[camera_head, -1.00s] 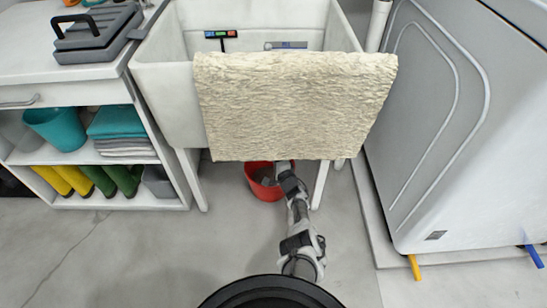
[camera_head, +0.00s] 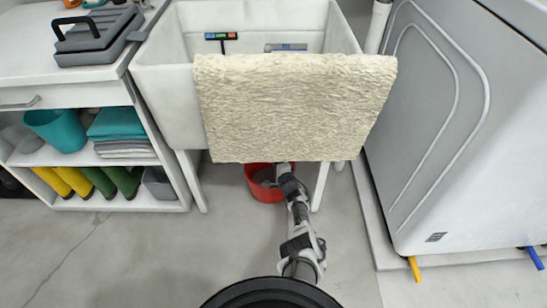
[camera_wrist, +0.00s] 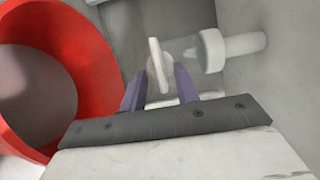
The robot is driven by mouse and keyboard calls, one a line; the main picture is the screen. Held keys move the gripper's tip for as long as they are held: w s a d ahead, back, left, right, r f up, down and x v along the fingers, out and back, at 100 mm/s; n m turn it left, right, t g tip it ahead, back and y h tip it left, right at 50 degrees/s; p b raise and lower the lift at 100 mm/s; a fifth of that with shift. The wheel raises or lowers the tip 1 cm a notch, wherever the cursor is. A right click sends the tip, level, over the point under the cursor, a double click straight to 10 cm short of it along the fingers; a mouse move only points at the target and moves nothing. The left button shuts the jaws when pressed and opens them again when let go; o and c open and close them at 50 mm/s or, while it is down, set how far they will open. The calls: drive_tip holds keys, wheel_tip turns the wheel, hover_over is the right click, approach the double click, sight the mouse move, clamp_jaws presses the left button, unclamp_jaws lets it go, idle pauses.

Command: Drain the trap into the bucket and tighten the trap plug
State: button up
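The red bucket (camera_head: 256,192) stands on the floor under the sink, partly hidden by the towel and my arm. In the wrist view its red wall (camera_wrist: 92,65) fills the left side, with a grey inside. The trap (camera_wrist: 185,52) shows there as a clear body with a white collar and pipe to its right. A white disc, apparently the trap plug (camera_wrist: 158,66), is at its left end. My gripper (camera_wrist: 160,72) has its two dark fingers apart, with the disc appearing between or just beyond them. I cannot tell whether they touch it. The towel hides the trap in the head view.
A cream towel (camera_head: 290,110) hangs over the front of the white sink (camera_head: 165,95). A shelf unit (camera_head: 100,205) with boots and a teal bin stands left. A large grey-white appliance (camera_head: 465,150) stands right. The floor in front is clear.

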drive_tip(key=p+v, duration=0.8)
drive_tip(key=v, duration=0.5)
drive_tip(key=shift+s+p, duration=0.3)
drive_tip(key=shift+p, duration=0.05)
